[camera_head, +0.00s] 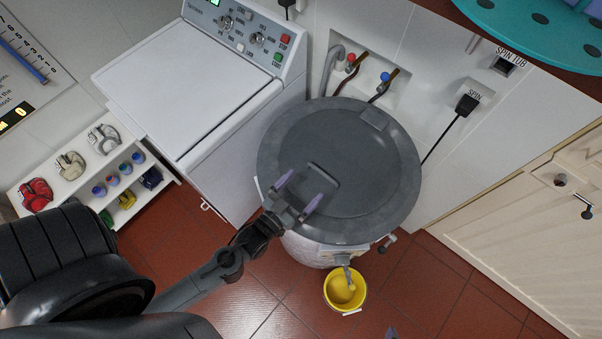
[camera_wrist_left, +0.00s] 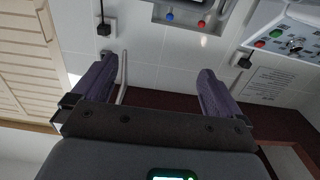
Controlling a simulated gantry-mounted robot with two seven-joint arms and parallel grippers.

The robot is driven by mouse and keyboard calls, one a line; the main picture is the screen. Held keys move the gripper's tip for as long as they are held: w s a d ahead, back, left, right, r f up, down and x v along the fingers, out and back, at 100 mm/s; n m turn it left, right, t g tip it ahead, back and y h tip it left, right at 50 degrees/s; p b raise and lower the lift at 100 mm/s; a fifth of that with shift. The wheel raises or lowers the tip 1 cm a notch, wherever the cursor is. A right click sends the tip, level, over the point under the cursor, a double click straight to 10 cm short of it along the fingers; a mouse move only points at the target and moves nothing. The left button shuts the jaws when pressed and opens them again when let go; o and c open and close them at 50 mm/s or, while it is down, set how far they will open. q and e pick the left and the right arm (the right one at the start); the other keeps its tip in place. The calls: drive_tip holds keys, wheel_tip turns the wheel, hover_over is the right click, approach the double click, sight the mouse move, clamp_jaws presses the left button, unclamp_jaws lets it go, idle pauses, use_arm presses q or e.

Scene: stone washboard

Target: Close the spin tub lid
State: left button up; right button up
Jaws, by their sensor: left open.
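The spin tub (camera_head: 310,250) is a round grey tub standing on the floor. Its dark grey round lid (camera_head: 370,185) appears to lie flat over the top, with a hinge block at the wall side and a raised rectangular part near the front. My left gripper (camera_head: 299,191) is open and empty over the lid's front left part, by that raised part; contact cannot be told. In the left wrist view its two purple fingers (camera_wrist_left: 157,88) are wide apart with the wall beyond, and no lid is recognisable. A small purple tip (camera_head: 392,333) at the bottom edge may be my right gripper.
A white washing machine (camera_head: 195,85) stands left of the tub. A yellow bucket (camera_head: 345,288) is on the red tiled floor in front. Hoses and taps (camera_head: 365,75) and a plugged cord (camera_head: 467,104) are behind. A cream cabinet (camera_head: 530,220) stands right.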

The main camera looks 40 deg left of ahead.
use_arm(q)
drive_tip(key=s+b, duration=0.1)
drive_tip(key=s, duration=1)
drive_tip(key=shift+d, duration=0.35)
